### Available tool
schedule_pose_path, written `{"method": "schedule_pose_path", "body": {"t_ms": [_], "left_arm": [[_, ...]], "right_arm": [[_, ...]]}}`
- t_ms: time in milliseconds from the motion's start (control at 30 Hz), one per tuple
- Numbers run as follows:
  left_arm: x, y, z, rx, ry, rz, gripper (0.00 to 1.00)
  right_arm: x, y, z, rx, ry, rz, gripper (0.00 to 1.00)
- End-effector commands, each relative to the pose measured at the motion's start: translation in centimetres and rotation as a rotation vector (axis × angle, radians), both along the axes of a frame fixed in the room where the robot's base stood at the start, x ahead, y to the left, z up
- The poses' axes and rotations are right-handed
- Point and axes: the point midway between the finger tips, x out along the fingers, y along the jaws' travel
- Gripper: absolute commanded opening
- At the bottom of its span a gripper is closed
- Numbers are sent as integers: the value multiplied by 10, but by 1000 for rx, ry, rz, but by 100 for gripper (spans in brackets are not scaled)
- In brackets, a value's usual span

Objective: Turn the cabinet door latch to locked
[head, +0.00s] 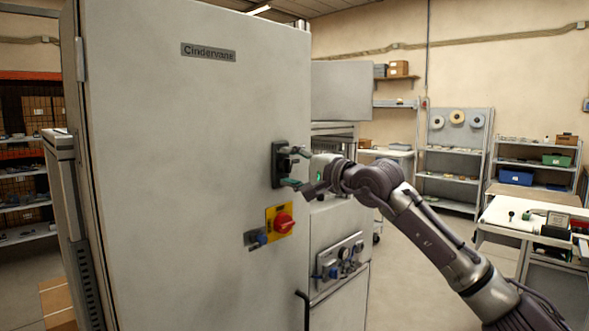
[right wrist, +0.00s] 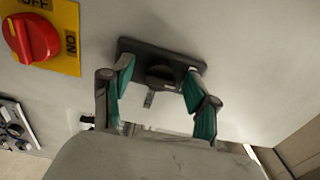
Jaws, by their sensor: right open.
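The cabinet door (head: 180,130) is a large pale grey panel with a "Cindervane" nameplate, and it looks closed. Its latch (head: 278,165) is a dark plate with a raised turning part near the door's right edge. In the right wrist view the latch (right wrist: 162,60) lies straight ahead, with a small tab or key pointing down from its middle. My right gripper (head: 298,168) is open, its green-padded fingers on either side of the latch's middle. In the right wrist view the fingers (right wrist: 160,82) spread around it; I cannot tell whether they touch it. My left gripper is out of view.
A red rotary switch (head: 283,222) on a yellow plate sits just below the latch. A panel with knobs (head: 340,262) is lower right. A workbench (head: 530,215) and shelves stand to the right; the floor between is open.

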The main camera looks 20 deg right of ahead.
Motion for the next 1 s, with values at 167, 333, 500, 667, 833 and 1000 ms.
{"method": "schedule_pose_path", "body": {"t_ms": [167,333,500,667,833,1000], "left_arm": [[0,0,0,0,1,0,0],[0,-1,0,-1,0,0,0],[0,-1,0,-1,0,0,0],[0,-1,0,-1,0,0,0],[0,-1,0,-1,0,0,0],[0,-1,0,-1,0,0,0]], "right_arm": [[-14,-9,1,1,-2,-2,59],[-46,-24,0,-3,-1,-4,59],[-78,-38,-1,-4,0,-4,59],[-99,-48,-1,-1,2,-3,59],[-108,-51,-1,0,1,-1,59],[-108,-51,0,0,1,0,59]]}}
